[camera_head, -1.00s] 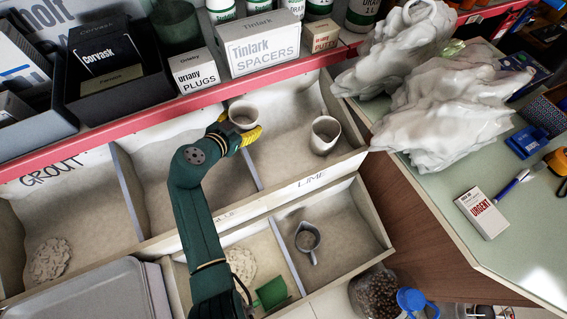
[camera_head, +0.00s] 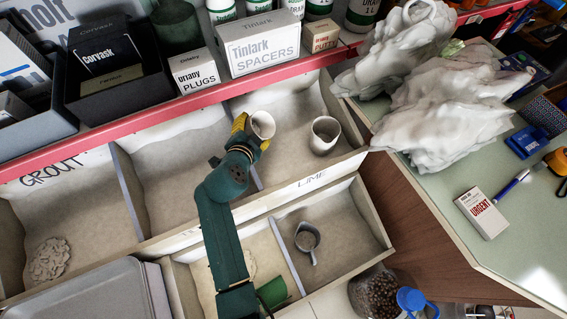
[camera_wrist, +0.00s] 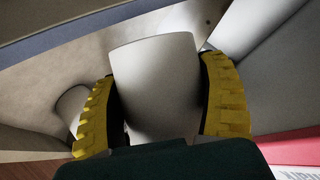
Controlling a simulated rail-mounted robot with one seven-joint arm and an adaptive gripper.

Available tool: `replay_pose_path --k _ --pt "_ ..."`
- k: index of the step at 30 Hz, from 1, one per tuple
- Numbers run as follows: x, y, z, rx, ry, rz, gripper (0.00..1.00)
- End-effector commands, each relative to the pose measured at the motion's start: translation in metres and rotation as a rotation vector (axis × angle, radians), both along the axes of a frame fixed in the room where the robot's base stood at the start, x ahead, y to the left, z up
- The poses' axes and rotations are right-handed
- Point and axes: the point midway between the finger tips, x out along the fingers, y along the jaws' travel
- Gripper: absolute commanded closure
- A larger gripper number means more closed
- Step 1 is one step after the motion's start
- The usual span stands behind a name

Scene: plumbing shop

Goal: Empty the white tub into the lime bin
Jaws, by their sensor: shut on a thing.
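My gripper (camera_head: 252,130) is shut on a white tub (camera_head: 263,125) and holds it above the left part of the lime bin (camera_head: 345,161), close to the divider. The tub is tilted, its mouth facing right and toward the head camera. I see no powder falling from it, and its inside is too small to read. In the wrist view the held tub (camera_wrist: 155,85) sits between the yellow fingers (camera_wrist: 160,105). The bin's front board reads LIME. A second pale tub (camera_head: 325,134) stands in the lime bin, to the right of the held one; it also shows in the wrist view (camera_wrist: 72,104).
A neighbouring bin (camera_head: 118,165) lies left of the divider. A grey jug (camera_head: 307,240) stands in a front compartment. Boxes, including the spacers box (camera_head: 258,45), line the shelf behind a red edge. Plastic-wrapped bundles (camera_head: 455,100) lie on the right counter.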

Motion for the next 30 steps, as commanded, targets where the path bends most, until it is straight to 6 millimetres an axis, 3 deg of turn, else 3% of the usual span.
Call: replay_pose_path --k 13,22,30 --pt "-0.001 -0.002 0.007 0.213 -0.063 0.0 0.59" --pt "0.0 -0.004 0.001 0.358 -0.105 -0.001 0.59" --pt "-0.002 -0.005 0.011 0.488 -0.141 -0.001 0.59"
